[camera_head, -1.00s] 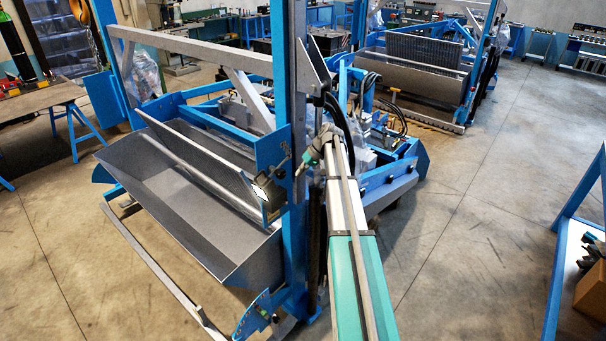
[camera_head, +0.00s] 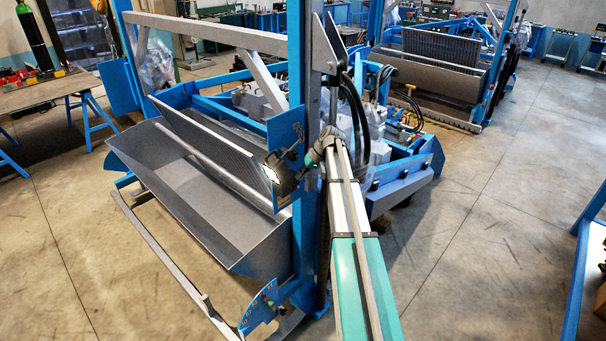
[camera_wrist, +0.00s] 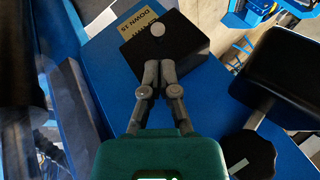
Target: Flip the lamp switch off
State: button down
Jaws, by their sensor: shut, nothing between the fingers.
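In the wrist view, a black switch box (camera_wrist: 178,48) is mounted on a blue panel (camera_wrist: 108,62). A pale round lever tip (camera_wrist: 157,30) shows on it. A tan label (camera_wrist: 126,29) beside it reads "DOWN IS", its remainder covered by the box. My gripper (camera_wrist: 160,64) is shut and empty, its fingertips over the near edge of the box, just short of the lever tip in the picture. I cannot tell whether they touch the box. In the head view, a lamp with a bright white face (camera_head: 268,173) sits by the blue post; my gripper is hard to make out there.
A black housing (camera_wrist: 282,72) with a dark knob (camera_wrist: 248,152) stands right of my gripper in the wrist view. A tall blue post (camera_head: 304,220) and a grey trough (camera_head: 190,195) are close to my arm.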

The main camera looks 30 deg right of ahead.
jog(key=shift+s+a+f+b, duration=0.35)
jog(key=shift+s+f+b, duration=0.05)
jog(key=shift+f, duration=0.25)
jog(key=shift+a, duration=0.25)
jog(key=shift+f, duration=0.1)
